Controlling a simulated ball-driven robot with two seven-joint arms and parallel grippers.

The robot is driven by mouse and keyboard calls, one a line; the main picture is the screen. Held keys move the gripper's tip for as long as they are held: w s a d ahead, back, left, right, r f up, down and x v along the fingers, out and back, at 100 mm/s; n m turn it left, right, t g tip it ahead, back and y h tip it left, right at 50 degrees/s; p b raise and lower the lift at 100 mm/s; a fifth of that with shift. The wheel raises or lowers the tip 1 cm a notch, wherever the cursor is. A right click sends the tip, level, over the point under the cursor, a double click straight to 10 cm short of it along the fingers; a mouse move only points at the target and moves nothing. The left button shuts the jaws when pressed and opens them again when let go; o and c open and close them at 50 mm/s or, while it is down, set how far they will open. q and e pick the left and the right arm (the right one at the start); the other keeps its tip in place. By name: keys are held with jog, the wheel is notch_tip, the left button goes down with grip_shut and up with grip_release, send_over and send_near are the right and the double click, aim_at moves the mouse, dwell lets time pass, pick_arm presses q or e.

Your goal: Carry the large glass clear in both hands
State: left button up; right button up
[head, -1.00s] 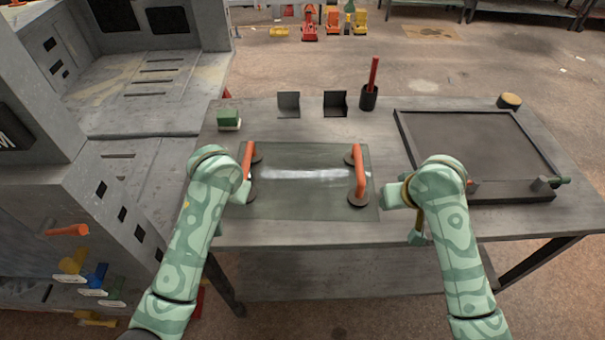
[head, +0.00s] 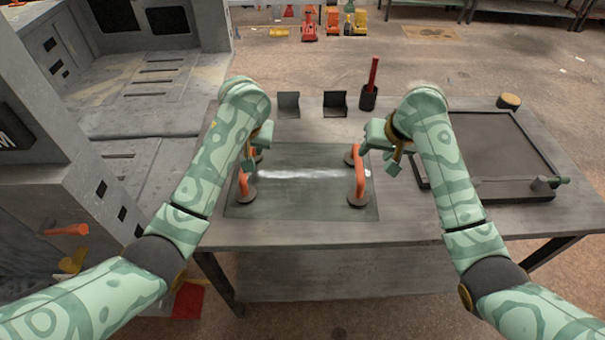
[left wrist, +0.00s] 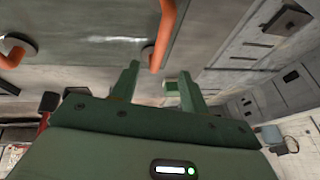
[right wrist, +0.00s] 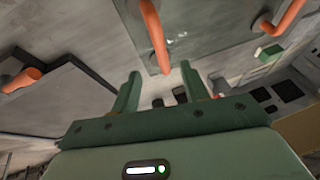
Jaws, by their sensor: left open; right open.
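The large glass (head: 300,205) is a clear pane lying flat on the grey bench. Suction-cup handles with orange bars stand near its left and right edges. My left gripper (head: 251,156) is partly hidden by its arm, near the far end of the left handle (head: 243,184). In the left wrist view that handle (left wrist: 167,32) lies ahead of the open, empty fingers (left wrist: 158,84). My right gripper (head: 388,162) is open and empty, just right of the right handle (head: 360,178). In the right wrist view the right handle (right wrist: 155,32) lies ahead of the fingers (right wrist: 160,84).
A dark framed panel (head: 475,145) lies on the bench's right side. Two dark angle brackets (head: 335,104) and a cup (head: 369,98) with a red stick stand behind the glass. A green-and-white block (right wrist: 270,54) shows in the right wrist view. A grey machine stands at left.

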aim_at(360, 165)
pick_arm(q)
jog(key=x, duration=1.4)
pick_arm(e)
jog(key=x, duration=1.4)
pick_arm(q)
grip_shut()
pick_arm(e)
grip_shut()
pick_arm(q)
jog(key=shift+w+r, duration=0.1)
jog(key=shift+r, duration=0.15)
pick_arm(e)
jog(key=shift+w+r, duration=0.15)
jog(key=shift+r, duration=0.15)
